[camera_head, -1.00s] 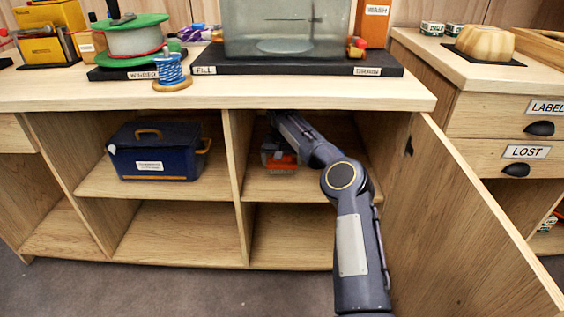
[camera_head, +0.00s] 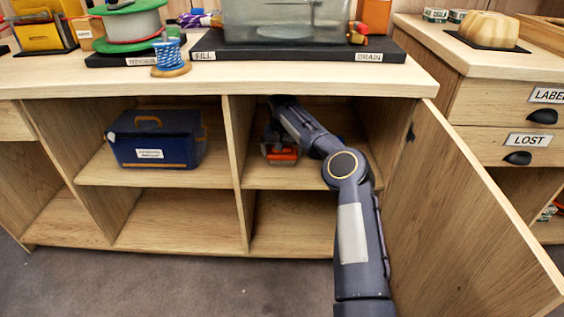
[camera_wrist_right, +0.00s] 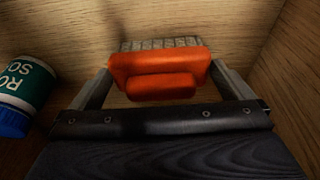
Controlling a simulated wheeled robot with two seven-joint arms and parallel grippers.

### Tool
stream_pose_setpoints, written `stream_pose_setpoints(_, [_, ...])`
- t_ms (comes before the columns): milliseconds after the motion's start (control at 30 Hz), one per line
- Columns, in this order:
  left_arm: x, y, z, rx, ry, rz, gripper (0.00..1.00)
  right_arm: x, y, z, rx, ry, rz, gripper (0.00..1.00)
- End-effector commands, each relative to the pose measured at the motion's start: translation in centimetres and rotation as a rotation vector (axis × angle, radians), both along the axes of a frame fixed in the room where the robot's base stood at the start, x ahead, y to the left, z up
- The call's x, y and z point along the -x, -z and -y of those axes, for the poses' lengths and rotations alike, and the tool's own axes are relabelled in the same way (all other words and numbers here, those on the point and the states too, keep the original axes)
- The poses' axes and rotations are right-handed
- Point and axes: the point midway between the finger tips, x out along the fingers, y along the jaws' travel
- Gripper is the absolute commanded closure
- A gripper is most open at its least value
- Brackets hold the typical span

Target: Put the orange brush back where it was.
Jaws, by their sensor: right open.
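The orange brush (camera_head: 283,154) is on the upper shelf of the open right-hand cupboard compartment, partly hidden by my right arm. In the right wrist view the brush (camera_wrist_right: 160,72) shows its orange body, with grey bristles along the far side. My right gripper (camera_head: 275,143) reaches into this compartment. In the wrist view its two fingers stand on either side of the brush, open, with small gaps between them and the orange body. I cannot tell whether the brush touches the fingers lower down. My left gripper is not in view.
A green and white container with a blue cap (camera_wrist_right: 20,95) lies left of the gripper, close to the left finger. Cupboard walls are near. The open door (camera_head: 465,205) stands right of my arm. A blue box (camera_head: 157,138) occupies the left compartment.

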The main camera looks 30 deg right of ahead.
Motion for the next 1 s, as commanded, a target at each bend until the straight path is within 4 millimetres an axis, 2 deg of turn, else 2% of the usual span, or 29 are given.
stream_pose_setpoints(33, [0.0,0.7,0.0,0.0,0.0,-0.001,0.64,0.0,0.2,0.0,-0.001,0.0,0.003,0.0])
stream_pose_setpoints(67, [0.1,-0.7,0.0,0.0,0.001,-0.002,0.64,0.2,-1.5,-0.1,0.004,0.0,0.002,0.0])
stream_pose_setpoints(100, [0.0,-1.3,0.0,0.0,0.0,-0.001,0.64,0.4,-2.1,-0.1,0.004,-0.001,0.001,0.0])
stream_pose_setpoints(133, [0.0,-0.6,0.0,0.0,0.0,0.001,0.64,0.7,-1.4,-0.3,0.004,-0.003,0.0,0.0])
stream_pose_setpoints(300, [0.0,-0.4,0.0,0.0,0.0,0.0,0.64,2.6,-1.2,-1.4,0.004,-0.002,-0.001,0.0])
stream_pose_setpoints(800, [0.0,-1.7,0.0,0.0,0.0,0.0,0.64,9.1,-1.3,-5.5,0.003,-0.002,-0.001,0.0])
stream_pose_setpoints(1000, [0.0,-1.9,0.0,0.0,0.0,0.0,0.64,10.4,-1.4,-6.4,0.002,-0.004,0.002,0.0])
